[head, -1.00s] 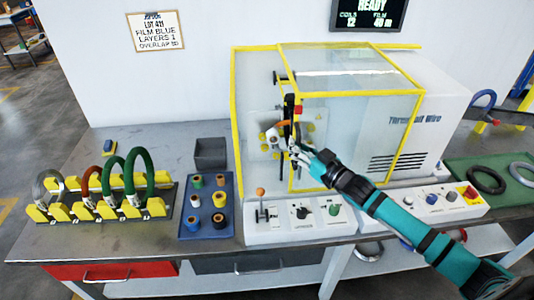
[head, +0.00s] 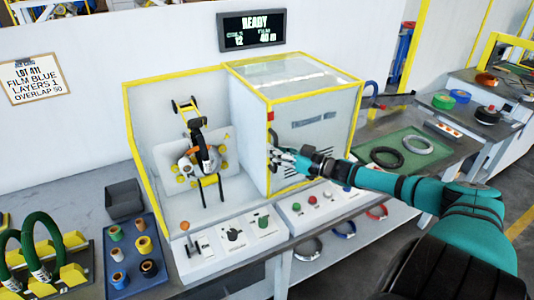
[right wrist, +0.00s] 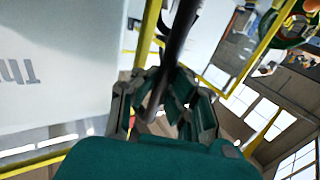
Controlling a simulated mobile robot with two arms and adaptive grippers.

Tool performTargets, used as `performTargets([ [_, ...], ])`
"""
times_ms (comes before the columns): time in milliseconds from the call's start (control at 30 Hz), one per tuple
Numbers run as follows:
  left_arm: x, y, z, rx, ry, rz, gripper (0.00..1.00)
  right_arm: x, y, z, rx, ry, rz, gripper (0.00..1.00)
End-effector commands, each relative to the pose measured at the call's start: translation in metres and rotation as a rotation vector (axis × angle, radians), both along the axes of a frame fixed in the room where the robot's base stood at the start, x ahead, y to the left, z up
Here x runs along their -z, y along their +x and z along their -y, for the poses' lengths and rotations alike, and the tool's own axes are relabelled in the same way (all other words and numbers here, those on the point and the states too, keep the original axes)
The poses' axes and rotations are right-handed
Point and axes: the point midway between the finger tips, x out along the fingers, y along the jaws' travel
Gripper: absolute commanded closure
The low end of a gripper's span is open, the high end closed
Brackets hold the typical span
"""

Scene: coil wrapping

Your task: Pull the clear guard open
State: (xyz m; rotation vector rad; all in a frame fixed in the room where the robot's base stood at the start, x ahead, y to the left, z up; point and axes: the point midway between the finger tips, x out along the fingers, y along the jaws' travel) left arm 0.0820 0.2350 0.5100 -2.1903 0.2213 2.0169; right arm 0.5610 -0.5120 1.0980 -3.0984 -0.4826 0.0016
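The clear guard (head: 300,92), a box of clear panels in a yellow frame, stands slid to the right over the white machine housing. The left side of the machine is uncovered, showing the wrapping head (head: 205,152). My right gripper (head: 280,158) is at the guard's front left edge, on its dark upright handle. In the right wrist view, the gripper fingers (right wrist: 166,100) close around the black handle bar (right wrist: 180,32), with a yellow frame post beside it. My left gripper is not in view.
Below the machine are a lever panel (head: 190,261) and a button panel (head: 320,206). A blue tray (head: 119,246) of spools, a grey bin (head: 123,199) and a rack of green coils (head: 40,250) are on the left. A green mat (head: 425,139) with coils lies right.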

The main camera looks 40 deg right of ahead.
Motion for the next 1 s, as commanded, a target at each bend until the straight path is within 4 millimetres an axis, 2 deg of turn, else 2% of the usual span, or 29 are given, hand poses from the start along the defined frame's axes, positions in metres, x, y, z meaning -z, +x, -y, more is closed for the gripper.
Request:
performTargets([
  [33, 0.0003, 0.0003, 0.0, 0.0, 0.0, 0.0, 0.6, 0.006, -0.0022, -0.0012, -0.003, 0.001, -0.01, 1.0],
  [267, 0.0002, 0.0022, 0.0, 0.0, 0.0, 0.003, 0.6, 0.0067, -0.0022, -0.0016, -0.003, 0.001, -0.011, 1.0],
  [567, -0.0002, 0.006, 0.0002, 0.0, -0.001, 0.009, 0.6, 0.0038, -0.0011, -0.0009, -0.001, 0.0, -0.006, 0.64],
  [867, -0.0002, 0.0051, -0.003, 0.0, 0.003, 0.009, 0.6, 0.0024, -0.0018, -0.0001, 0.0, 0.0, -0.004, 0.64],
  [1000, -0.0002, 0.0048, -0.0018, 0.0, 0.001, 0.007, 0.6, 0.0038, -0.0099, 0.0028, 0.001, 0.0, -0.007, 0.64],
])
